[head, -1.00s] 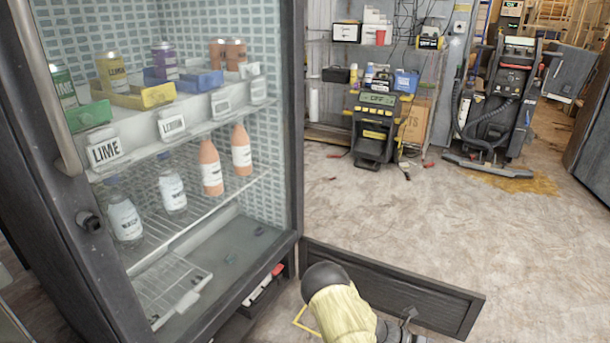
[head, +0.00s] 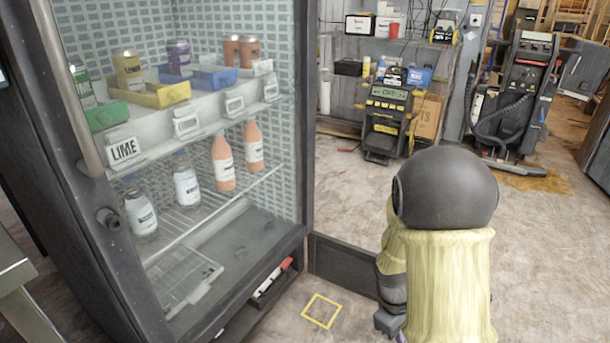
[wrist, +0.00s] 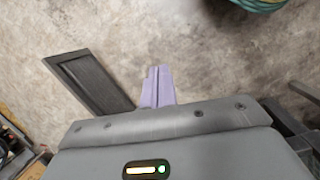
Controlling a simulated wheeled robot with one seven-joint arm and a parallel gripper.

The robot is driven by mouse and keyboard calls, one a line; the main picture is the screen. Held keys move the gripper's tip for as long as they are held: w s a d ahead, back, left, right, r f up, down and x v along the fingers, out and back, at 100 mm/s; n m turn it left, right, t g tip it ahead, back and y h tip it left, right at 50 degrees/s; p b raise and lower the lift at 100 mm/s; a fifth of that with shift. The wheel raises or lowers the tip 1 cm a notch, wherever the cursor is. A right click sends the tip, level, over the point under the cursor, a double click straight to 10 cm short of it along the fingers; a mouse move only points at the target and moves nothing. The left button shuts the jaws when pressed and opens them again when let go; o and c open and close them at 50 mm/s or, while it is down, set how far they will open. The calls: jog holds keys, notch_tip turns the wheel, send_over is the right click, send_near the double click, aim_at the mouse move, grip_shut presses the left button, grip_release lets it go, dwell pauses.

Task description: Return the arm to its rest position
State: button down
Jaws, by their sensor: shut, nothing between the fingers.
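My arm, with a black rounded joint and a pale yellow sleeve, stands upright at the lower right of the head view. My gripper (wrist: 157,88) shows in the wrist view as two purple fingers pressed together, pointing toward the floor, with nothing between them. In the head view the gripper is mostly hidden behind or below the arm; only a bit of purple shows at the bottom edge. The arm is to the right of the glass-fronted cooler and apart from it.
The cooler (head: 150,285) holds bottles and cans on its shelves. A dark low panel (head: 343,264) extends from its base; it also shows in the wrist view (wrist: 92,82). A yellow square outline (head: 322,311) marks the floor. Machines (head: 386,120) stand at the back. Open floor lies right.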

jog(key=s+a+r+m+t+y+p, duration=0.1)
jog(key=s+a+r+m+t, duration=0.1)
jog(key=s+a+r+m, duration=0.3)
jog(key=s+a+r+m+t+y, duration=0.1)
jog(key=r+m+t+y, duration=0.15)
jog(key=r, duration=0.35)
notch_tip(320, 180, up, 38)
jog(key=p, duration=3.8)
jog(key=shift+w+a+g+h, duration=0.15)
jog(key=shift+w+g+h, duration=0.1)
jog(key=shift+g+h, duration=0.15)
